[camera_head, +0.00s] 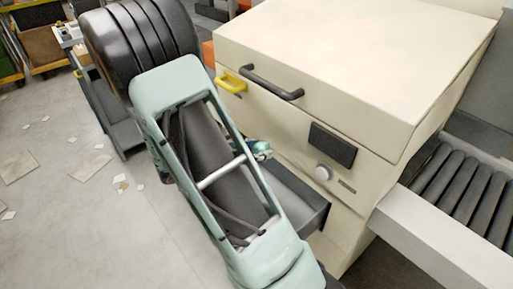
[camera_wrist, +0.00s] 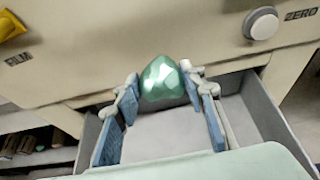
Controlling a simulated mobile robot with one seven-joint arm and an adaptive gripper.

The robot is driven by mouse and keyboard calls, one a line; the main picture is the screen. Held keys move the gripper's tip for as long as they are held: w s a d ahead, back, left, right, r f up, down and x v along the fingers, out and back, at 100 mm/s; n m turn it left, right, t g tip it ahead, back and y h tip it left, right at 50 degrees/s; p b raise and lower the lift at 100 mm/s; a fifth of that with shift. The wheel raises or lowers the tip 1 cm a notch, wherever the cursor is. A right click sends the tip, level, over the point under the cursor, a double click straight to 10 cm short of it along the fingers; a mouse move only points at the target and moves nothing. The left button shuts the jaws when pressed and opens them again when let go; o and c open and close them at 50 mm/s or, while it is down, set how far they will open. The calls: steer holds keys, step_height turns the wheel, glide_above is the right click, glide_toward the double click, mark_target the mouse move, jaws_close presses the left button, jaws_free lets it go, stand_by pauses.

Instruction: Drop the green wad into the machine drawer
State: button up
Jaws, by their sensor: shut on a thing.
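The green wad (camera_wrist: 163,84) is a faceted, shiny lump. It sits between the fingertips of my gripper (camera_wrist: 160,76), which is shut on it, in the wrist view. The machine drawer (camera_wrist: 265,110) is a grey open box pulled out from the cream machine (camera_head: 300,115). In the wrist view the wad and fingers appear over the drawer's far end, near the machine's front panel. How high the wad is above the drawer floor I cannot tell. In the head view the drawer (camera_head: 312,205) is partly hidden behind my arm, and my gripper is mostly hidden too.
The machine front carries a black handle (camera_head: 272,84), a yellow handle (camera_head: 230,82), a dark panel (camera_head: 332,145) and a round knob (camera_head: 323,173). A roller conveyor (camera_head: 465,190) stands at the right. Floor at the left is open, with scattered paper scraps (camera_head: 90,166).

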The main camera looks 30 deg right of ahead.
step_height(320, 180, down, 6)
steer(key=b, duration=0.4)
steer(key=shift+b, duration=0.4)
steer(key=shift+w, duration=0.1)
steer(key=o, duration=0.9)
steer(key=shift+c, duration=0.2)
steer(key=shift+a, duration=0.15)
steer(key=v, duration=1.2)
